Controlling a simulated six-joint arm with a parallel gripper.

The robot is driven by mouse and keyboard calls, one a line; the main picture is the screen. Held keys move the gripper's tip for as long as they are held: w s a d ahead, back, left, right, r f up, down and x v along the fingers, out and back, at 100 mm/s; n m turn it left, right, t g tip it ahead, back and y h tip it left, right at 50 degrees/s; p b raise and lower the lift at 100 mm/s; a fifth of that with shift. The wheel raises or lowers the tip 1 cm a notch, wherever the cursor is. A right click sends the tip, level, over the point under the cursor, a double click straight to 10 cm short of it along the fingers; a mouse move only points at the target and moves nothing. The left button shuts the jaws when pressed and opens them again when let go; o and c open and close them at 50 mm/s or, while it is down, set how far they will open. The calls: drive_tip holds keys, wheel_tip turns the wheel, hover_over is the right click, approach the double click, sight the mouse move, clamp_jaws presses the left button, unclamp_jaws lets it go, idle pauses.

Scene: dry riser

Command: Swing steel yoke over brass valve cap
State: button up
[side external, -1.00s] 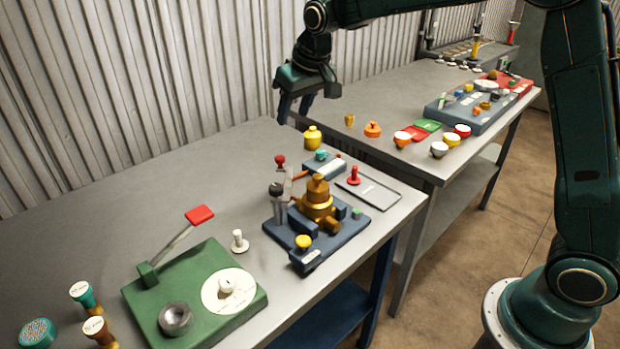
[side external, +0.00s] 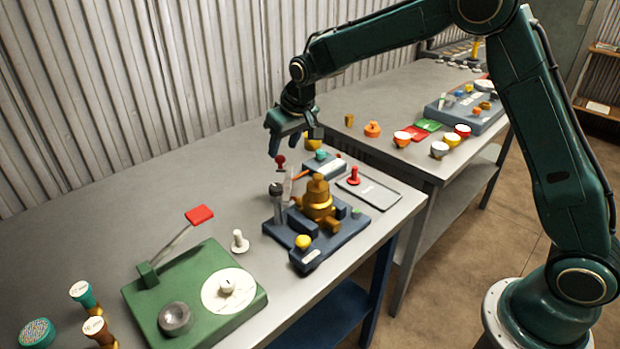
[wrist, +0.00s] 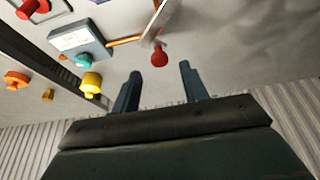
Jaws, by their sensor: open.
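The brass valve (side external: 318,208) with its brass cap (side external: 318,184) stands upright on a blue base (side external: 345,232). The steel yoke (side external: 287,188) stands upright at the left of the valve, by a grey post (side external: 277,208), and is not over the cap. Its red ball knob (side external: 280,161) is on top; the wrist view shows the knob (wrist: 159,56) on the steel bar (wrist: 156,20). My gripper (side external: 292,144) is open and empty, just above and behind the knob. In the wrist view the knob appears between and beyond the fingertips, apart from them.
A yellow knob (wrist: 91,83) and a blue block with a teal knob (wrist: 84,61) are near my gripper. A red-knobbed plate (side external: 370,191) lies right of the valve. A green fixture (side external: 195,300) with a red-handled lever (side external: 199,215) stands front left. The table's back left is clear.

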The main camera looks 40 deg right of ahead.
sight(280, 157)
drive_tip(key=shift+x, duration=1.7)
clamp_jaws()
